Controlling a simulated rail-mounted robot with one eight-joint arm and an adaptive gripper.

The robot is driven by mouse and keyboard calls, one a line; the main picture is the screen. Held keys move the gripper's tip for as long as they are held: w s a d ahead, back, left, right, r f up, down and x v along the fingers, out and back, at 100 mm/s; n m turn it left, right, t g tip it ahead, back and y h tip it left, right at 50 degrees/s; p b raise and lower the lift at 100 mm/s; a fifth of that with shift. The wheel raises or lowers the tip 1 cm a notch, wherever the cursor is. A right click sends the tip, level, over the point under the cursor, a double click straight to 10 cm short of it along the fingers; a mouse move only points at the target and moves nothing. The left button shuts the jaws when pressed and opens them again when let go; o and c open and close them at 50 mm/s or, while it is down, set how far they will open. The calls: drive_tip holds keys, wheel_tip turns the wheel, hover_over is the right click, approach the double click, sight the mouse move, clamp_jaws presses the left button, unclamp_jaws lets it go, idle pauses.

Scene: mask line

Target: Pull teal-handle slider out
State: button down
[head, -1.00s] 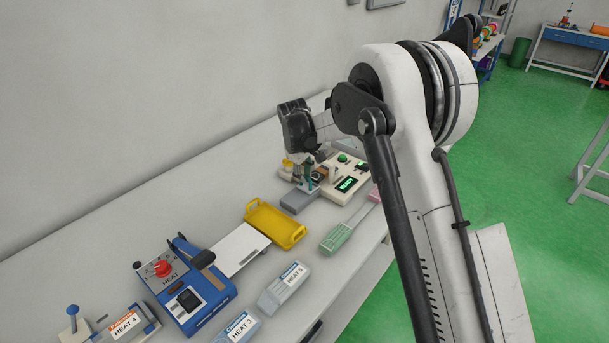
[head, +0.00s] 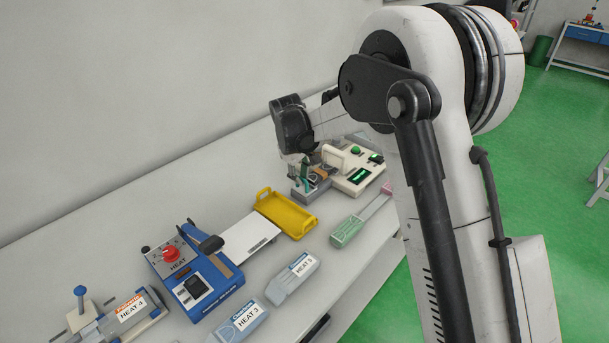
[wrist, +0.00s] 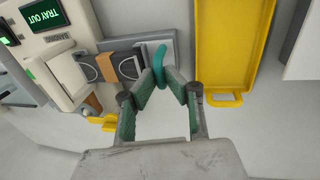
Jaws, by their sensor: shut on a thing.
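The teal handle (wrist: 160,62) stands up from the slider (wrist: 137,52), a grey tray on the white machine. In the wrist view my gripper (wrist: 162,84) is closed around the handle, with a green-padded finger on each side. A dark piece with a brown band (wrist: 122,66) sits in the slider, left of the handle. In the head view my gripper (head: 302,172) is at the machine's near left side, and the teal handle is small and partly hidden there.
The white machine (head: 358,182) has a green button and a screen reading TRAY OUT in the wrist view (wrist: 42,14). A yellow tray (head: 287,222) lies close to the slider.

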drive_tip(key=shift+s+a, duration=0.15)
drive_tip(key=c, duration=1.8)
unclamp_jaws()
drive_tip(key=shift+s+a, duration=0.1)
drive_tip(key=shift+r, duration=0.5)
drive_tip(key=r, duration=0.3)
drive_tip(key=s+a+r, duration=0.1)
drive_tip(key=r, duration=0.6)
drive_tip(key=shift+s+a+r, duration=0.15)
drive_tip(key=shift+s+r, duration=0.2)
drive_tip(key=shift+r, duration=0.05)
